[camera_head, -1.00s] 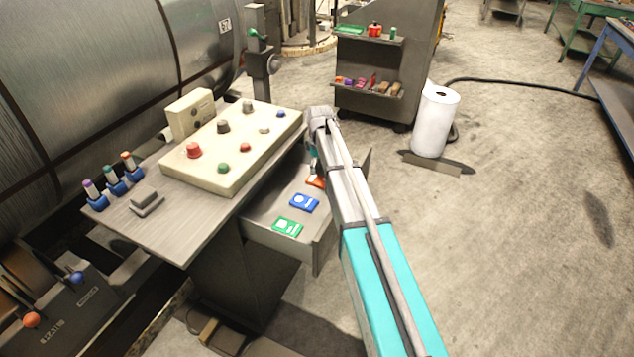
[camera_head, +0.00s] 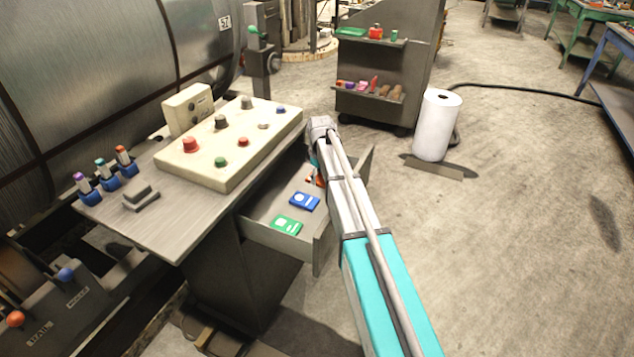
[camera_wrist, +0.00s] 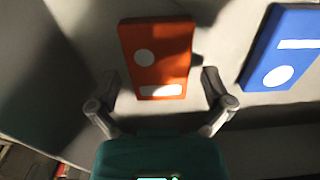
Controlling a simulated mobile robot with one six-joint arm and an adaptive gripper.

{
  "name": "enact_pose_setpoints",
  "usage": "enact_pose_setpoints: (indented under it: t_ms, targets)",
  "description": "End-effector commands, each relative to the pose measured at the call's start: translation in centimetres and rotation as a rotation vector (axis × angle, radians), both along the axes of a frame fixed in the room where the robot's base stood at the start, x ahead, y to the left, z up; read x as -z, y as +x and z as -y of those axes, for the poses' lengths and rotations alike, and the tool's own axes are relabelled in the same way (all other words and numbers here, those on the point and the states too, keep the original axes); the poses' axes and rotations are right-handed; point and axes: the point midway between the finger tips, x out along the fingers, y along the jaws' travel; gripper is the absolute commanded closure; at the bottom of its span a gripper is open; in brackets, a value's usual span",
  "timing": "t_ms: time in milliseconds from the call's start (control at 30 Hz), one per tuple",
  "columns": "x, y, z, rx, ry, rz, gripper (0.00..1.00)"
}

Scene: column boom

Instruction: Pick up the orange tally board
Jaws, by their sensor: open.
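The orange tally board (camera_wrist: 158,70) lies in the open drawer (camera_head: 270,238), with a white disc and a white bar on its face. In the wrist view my gripper (camera_wrist: 160,84) is open, with one finger on each side of the board's near end. I cannot tell whether the fingers touch it. In the head view only a sliver of the orange board (camera_head: 320,181) shows beside my arm, and my fingertips are hidden. A blue tally board (camera_head: 305,201) lies next to it and shows in the wrist view (camera_wrist: 284,48). A green tally board (camera_head: 286,226) lies nearest the drawer's front left.
The desk (camera_head: 150,215) carries a cream control panel (camera_head: 229,150) with buttons and knobs, left of the drawer. The drawer walls stand close around the boards. A dark shelf cabinet (camera_head: 375,103) and a white roll (camera_head: 436,125) stand behind.

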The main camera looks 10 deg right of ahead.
Motion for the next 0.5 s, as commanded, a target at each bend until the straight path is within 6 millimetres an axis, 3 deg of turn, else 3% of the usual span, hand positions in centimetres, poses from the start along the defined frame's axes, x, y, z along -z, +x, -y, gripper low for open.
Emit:
enact_pose_setpoints:
  t_ms: [433, 500]
  targets:
    - [-0.04, 0.0, 0.09, 0.001, 0.0, 0.0, 0.0]
    - [-0.04, -0.01, 0.1, 0.001, 0.0, 0.0, 0.11]
